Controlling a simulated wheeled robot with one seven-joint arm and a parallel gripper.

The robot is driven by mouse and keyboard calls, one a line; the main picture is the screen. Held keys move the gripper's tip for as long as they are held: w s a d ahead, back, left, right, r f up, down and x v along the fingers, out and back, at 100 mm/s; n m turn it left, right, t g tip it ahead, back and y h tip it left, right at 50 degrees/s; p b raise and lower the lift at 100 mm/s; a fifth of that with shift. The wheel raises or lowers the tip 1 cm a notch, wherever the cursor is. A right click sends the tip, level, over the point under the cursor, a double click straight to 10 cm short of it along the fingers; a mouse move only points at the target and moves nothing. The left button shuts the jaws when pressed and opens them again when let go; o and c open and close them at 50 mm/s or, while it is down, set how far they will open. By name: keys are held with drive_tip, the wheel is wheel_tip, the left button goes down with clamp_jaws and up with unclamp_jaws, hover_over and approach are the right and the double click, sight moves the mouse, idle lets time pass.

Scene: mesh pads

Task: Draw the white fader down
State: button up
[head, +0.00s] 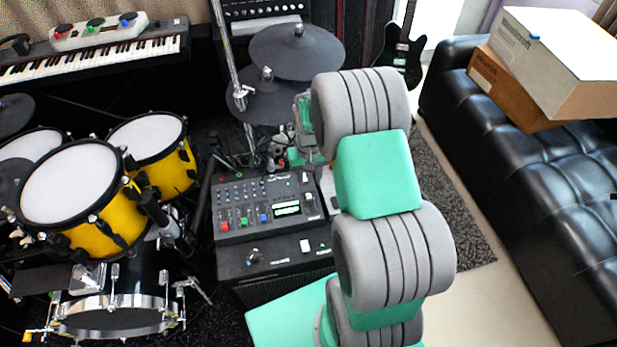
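A dark mixer (238,204) with rows of knobs and a lit display sits in the centre of the head view. Along its front are small red (224,226), green (243,222) and blue (263,218) caps. A small pale cap (309,198) sits right of the display; it may be the white fader, but it is too small to tell. A white block (305,245) also shows on the black unit in front. My gripper (284,157) is beyond the mixer's back edge, apart from these pale parts. Its fingers are small and partly hidden by my arm, so their opening is unclear.
The mixer rests on a black unit (262,270) with a knob. Yellow drums (82,190) stand left, and dark cymbals (297,52) stand behind. A keyboard (100,55) is at back left. A black sofa (510,150) with boxes (555,60) is right; bare floor lies before it.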

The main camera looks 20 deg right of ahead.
sight(309, 196)
wheel_tip(309, 196, down, 8)
drive_tip(key=shift+b, duration=0.65)
drive_tip(key=shift+c, duration=0.5)
clamp_jaws()
idle(0.5)
